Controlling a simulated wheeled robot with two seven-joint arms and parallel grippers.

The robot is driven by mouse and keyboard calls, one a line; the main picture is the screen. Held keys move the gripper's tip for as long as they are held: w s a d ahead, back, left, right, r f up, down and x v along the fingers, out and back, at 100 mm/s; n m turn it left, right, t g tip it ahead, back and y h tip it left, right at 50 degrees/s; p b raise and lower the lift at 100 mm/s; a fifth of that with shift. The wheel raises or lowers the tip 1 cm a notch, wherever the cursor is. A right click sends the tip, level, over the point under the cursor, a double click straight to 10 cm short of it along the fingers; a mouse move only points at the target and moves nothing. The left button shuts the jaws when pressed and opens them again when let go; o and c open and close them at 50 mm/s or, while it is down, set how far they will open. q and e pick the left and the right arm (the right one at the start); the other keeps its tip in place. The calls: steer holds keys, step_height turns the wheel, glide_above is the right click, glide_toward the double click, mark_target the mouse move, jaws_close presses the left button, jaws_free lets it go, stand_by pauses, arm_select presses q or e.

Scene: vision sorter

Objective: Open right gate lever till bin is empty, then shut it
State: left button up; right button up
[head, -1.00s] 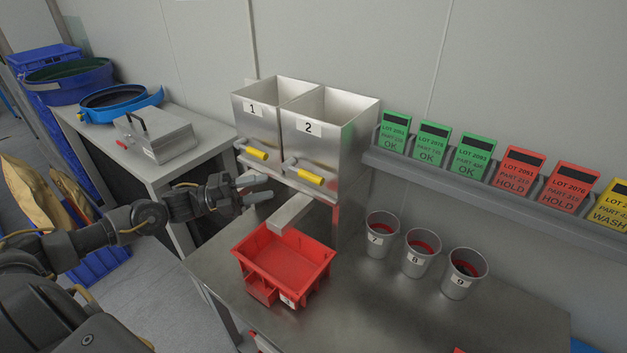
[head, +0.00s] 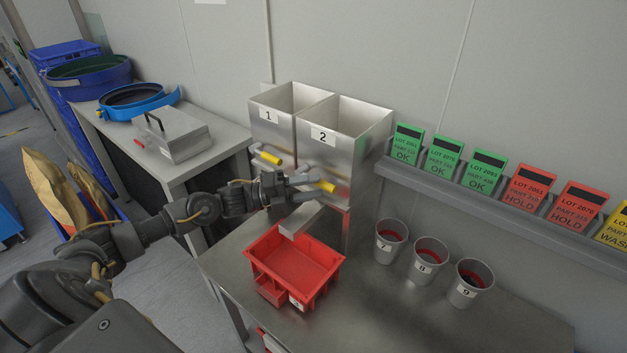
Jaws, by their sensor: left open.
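Two steel bins stand side by side at the back of the steel bench, bin 1 (head: 268,128) on the left and bin 2 (head: 345,150) on the right. Each has a gate lever with a yellow grip on its front: the left lever (head: 271,158) and the right lever (head: 328,187). My left gripper (head: 308,187) is open at the right lever, with its fingers by the left end of the yellow grip. I cannot tell whether they touch it. The bin floors are hidden. A steel chute (head: 301,219) slopes down to a red tray (head: 330,277). My right gripper is out of view.
Three grey cups, 7 (head: 388,247), 8 (head: 427,262) and 9 (head: 466,290), stand right of the tray. A card rail (head: 480,202) runs along the wall. A side table (head: 215,132) holds a metal box (head: 172,134). The bench front right is mostly clear.

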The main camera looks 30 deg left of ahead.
arm_select(q)
steer(key=shift+w+d, duration=0.3)
steer(key=shift+d, duration=0.15)
jaws_close()
